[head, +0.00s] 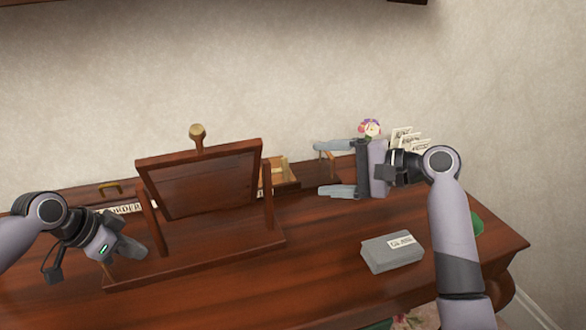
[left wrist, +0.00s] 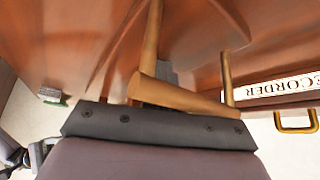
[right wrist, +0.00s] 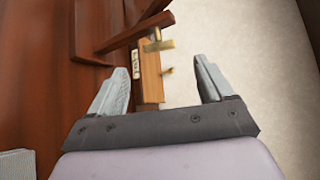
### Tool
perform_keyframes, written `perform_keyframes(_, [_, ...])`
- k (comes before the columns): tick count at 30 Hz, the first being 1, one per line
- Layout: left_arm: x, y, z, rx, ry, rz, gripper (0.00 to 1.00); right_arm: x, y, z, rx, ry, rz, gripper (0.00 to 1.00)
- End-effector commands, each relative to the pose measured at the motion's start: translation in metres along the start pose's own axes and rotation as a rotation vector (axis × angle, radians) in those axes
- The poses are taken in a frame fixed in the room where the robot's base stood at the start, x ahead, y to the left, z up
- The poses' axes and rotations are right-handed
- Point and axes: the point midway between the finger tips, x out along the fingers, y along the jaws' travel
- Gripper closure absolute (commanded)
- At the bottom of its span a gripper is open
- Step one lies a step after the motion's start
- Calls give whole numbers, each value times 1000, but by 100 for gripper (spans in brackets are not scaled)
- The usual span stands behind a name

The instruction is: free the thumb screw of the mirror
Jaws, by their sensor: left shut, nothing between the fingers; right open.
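The mirror (head: 200,178) stands tilted in a dark wooden stand (head: 225,262) on the cabinet. A brass knob on a stem (head: 197,131) shows above its top edge; I cannot tell for sure that it is the thumb screw. A brass piece (right wrist: 157,44) shows near a dark frame bar in the right wrist view. My left gripper (head: 138,248) is shut and empty, low beside the stand's left post. In the left wrist view a brown bar (left wrist: 185,97) crosses in front and hides most of its fingers. My right gripper (head: 328,170) is open and empty, right of the mirror, its fingers pointing left.
A grey box with a label (head: 392,252) lies at the cabinet's front right. Upright cards (head: 405,138) and a small colourful figure (head: 371,128) are behind my right gripper. A RECORDER label (left wrist: 285,87) and a brass handle (left wrist: 296,122) are at the left.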

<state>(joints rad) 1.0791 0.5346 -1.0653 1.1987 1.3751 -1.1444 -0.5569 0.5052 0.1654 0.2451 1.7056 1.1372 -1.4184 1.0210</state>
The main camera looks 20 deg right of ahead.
Motion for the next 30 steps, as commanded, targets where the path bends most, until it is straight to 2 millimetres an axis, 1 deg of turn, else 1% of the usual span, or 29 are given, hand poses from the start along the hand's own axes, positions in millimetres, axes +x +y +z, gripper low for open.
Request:
perform_keyframes(1, [5, 1, 8, -6, -16, 5, 100, 12, 0, 1, 1, -4, -1, 19])
perform_keyframes(6, [5, 1, 8, -6, -16, 5, 100, 46, 0, 0, 2, -2, 0, 19])
perform_keyframes(9, [5, 1, 8, -6, -16, 5, 100, 61, 0, 0, 0, -1, 0, 19])
perform_keyframes(12, [5, 1, 8, -6, -16, 5, 100, 72, 0, 0, 2, 0, -1, 19])
perform_keyframes(16, [5, 1, 8, -6, -16, 5, 100, 79, 1, 0, -1, 2, 1, 19])
perform_keyframes(24, [5, 1, 8, -6, -16, 5, 100, 80, 1, 0, -1, 2, 0, 19])
perform_keyframes(25, [5, 1, 8, -6, -16, 5, 100, 80, 1, 0, -1, 2, 0, 22])
perform_keyframes(26, [5, 1, 8, -6, -16, 5, 100, 80, 1, 0, -1, 2, 0, 32])
perform_keyframes(27, [5, 1, 8, -6, -16, 5, 100, 80, 1, 0, -1, 2, 0, 45])
perform_keyframes(30, [5, 1, 8, -6, -16, 5, 100, 80, 1, 0, -1, 2, 0, 76])
